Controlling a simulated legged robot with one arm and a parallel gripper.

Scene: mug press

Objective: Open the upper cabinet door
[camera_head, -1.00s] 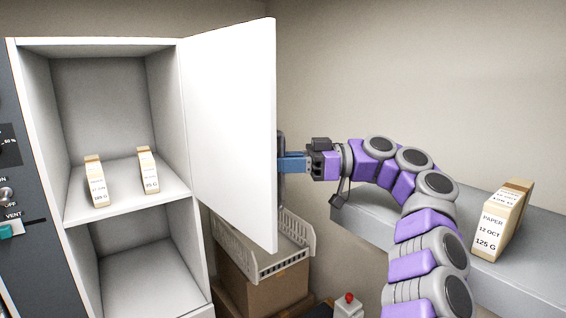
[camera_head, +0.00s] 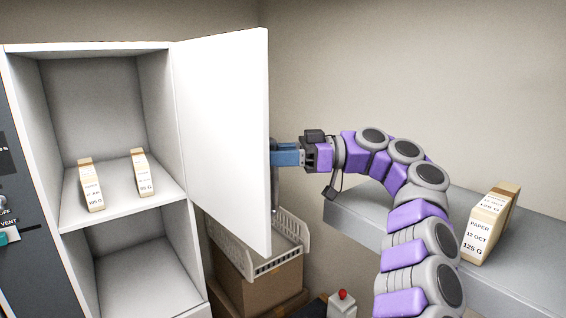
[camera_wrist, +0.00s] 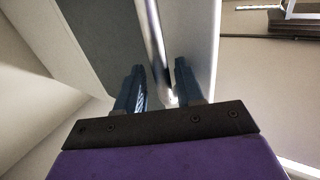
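The white upper cabinet door (camera_head: 222,140) stands swung wide open to the right of the upper compartment in the head view. Its metal handle (camera_head: 275,190) is on the door's far face, partly hidden by the door edge. My gripper (camera_head: 284,153) is at the handle beside the door's free edge. In the wrist view, the handle bar (camera_wrist: 153,40) runs between the two blue fingers of my gripper (camera_wrist: 158,85). The fingers are apart, with a visible gap between the left finger and the bar. The upper compartment shows two small labelled packets (camera_head: 90,186) (camera_head: 141,173) on its shelf.
An open lower compartment (camera_head: 145,275) lies under the shelf. A white basket (camera_head: 278,262) on a cardboard box (camera_head: 262,286) stands below the door. A grey ledge (camera_head: 350,208) at right carries a paper packet (camera_head: 489,225). A red button (camera_head: 342,294) is at the bottom.

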